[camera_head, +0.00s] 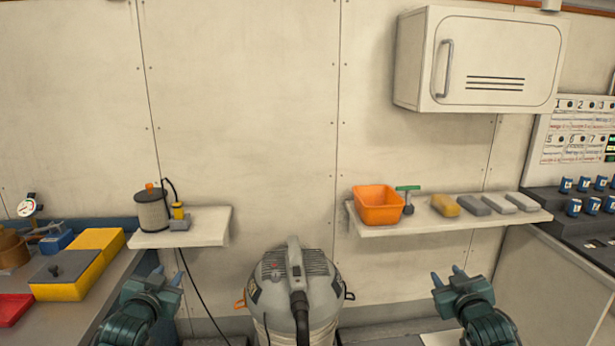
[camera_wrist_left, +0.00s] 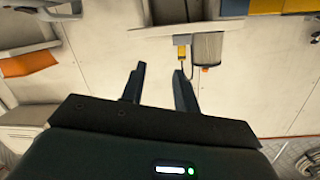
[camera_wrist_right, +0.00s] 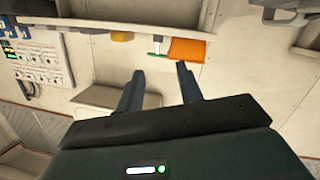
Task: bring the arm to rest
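My left gripper (camera_head: 166,276) is at the lower left of the head view, in front of and below the small left shelf. Its two fingers stand apart with nothing between them, as the left wrist view (camera_wrist_left: 160,88) also shows. My right gripper (camera_head: 448,276) is at the lower right of the head view, below the long right shelf. Its fingers are also apart and empty in the right wrist view (camera_wrist_right: 160,88). Neither gripper touches anything that I can see.
A grey vacuum (camera_head: 295,290) stands between my grippers. The left shelf (camera_head: 200,236) holds a grey canister (camera_head: 152,214). The right shelf (camera_head: 400,226) holds an orange bin (camera_head: 378,207) and several blocks. A workbench (camera_head: 75,318) is at far left. A wall cabinet (camera_head: 480,60) hangs above.

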